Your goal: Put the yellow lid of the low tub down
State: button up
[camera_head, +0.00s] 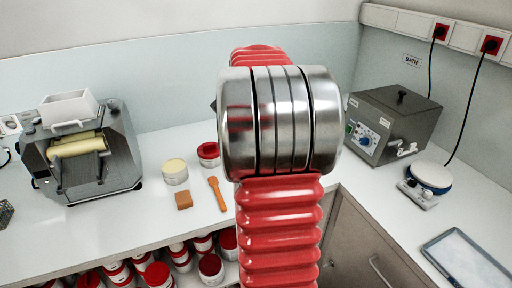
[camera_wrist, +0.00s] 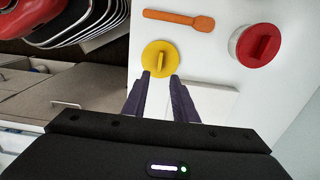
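The yellow lid (camera_wrist: 168,63) is round with a raised bar across its top. It shows in the wrist view over the front part of the white worktop; I cannot tell whether a low tub is beneath it. My gripper (camera_wrist: 161,76) has its two dark fingers apart, with white surface visible between them. The fingertips are at the near edge of the lid, and neither visibly clamps its bar. In the head view my arm hides the lid and the gripper.
An orange spatula (camera_head: 217,193), a brown block (camera_head: 184,201), a pale-topped tub (camera_head: 175,173) and a red-lidded tub (camera_head: 209,154) stand on the worktop. A white square plate (camera_wrist: 218,98) lies beside the fingers. A roller machine (camera_head: 88,150) is left; a bath (camera_head: 392,125) is right.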

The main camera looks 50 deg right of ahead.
dwell(0.3)
jog(key=w+a+r+n+t+h, duration=0.15)
jog(key=a+n, duration=0.35)
jog(key=a, duration=0.5)
jog(key=a+r+n+t, duration=0.1)
jog(key=a+r+n, duration=0.2)
jog(key=a+n, duration=0.5)
jog(key=s+a+f+n+t, duration=0.1)
jog(key=s+a+n, duration=0.3)
jog(key=a, duration=0.6)
jog(key=s+a+f+n+t+y, duration=0.1)
jog(key=s+a+f+n+t, duration=0.1)
jog(key=s+a+n, duration=0.2)
jog(key=a+n, duration=0.3)
jog(key=a, duration=0.3)
jog(key=shift+s, duration=0.25)
jog(key=shift+y, duration=0.25)
